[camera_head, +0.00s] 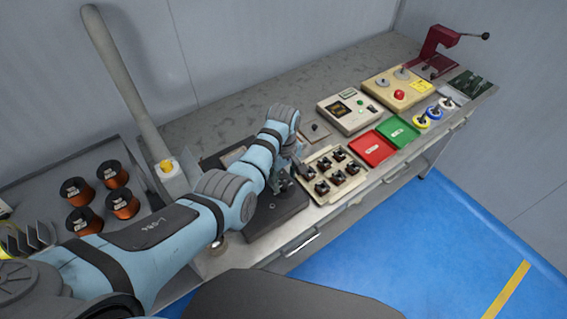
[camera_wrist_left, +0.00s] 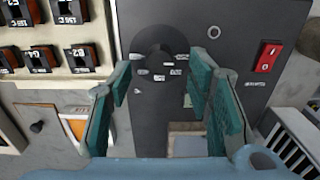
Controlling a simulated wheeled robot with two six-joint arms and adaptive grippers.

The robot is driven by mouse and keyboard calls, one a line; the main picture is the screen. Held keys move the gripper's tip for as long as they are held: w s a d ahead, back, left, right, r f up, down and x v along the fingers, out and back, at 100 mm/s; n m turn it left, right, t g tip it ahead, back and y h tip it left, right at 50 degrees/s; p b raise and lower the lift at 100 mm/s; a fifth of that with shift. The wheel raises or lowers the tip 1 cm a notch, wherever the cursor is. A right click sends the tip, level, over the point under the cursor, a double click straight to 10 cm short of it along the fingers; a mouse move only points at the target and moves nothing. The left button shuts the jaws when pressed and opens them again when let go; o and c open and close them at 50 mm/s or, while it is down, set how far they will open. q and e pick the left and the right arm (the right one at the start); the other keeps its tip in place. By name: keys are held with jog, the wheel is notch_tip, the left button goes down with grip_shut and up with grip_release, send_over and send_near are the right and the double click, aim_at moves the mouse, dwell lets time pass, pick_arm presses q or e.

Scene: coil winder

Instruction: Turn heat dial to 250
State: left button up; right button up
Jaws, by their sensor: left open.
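My left gripper (camera_head: 283,183) is over a dark flat unit (camera_head: 268,222) on the bench. In the left wrist view, the left gripper (camera_wrist_left: 162,68) is open, its teal fingers spread to either side. Ahead of and between the fingertips is a dark round dial (camera_wrist_left: 160,38) on the dark unit's panel (camera_wrist_left: 225,28), with small white labels around its lower side. The label numbers and the dial's setting are too small to read. I cannot tell whether the fingers touch the dial. The arm hides the dial in the head view. My right gripper is not in view.
A red switch (camera_wrist_left: 268,57) is on the same panel. A tray of dark parts (camera_head: 326,189) stands beside the unit. A red tray (camera_head: 371,149) and green tray (camera_head: 398,132) lie farther right. Copper spools (camera_head: 113,174) stand at the left, near a grey post (camera_head: 125,85).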

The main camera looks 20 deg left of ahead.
aim_at(283, 185)
pick_arm(q)
notch_tip(283, 185, up, 9)
jog(key=shift+f, duration=0.1)
dwell(0.4)
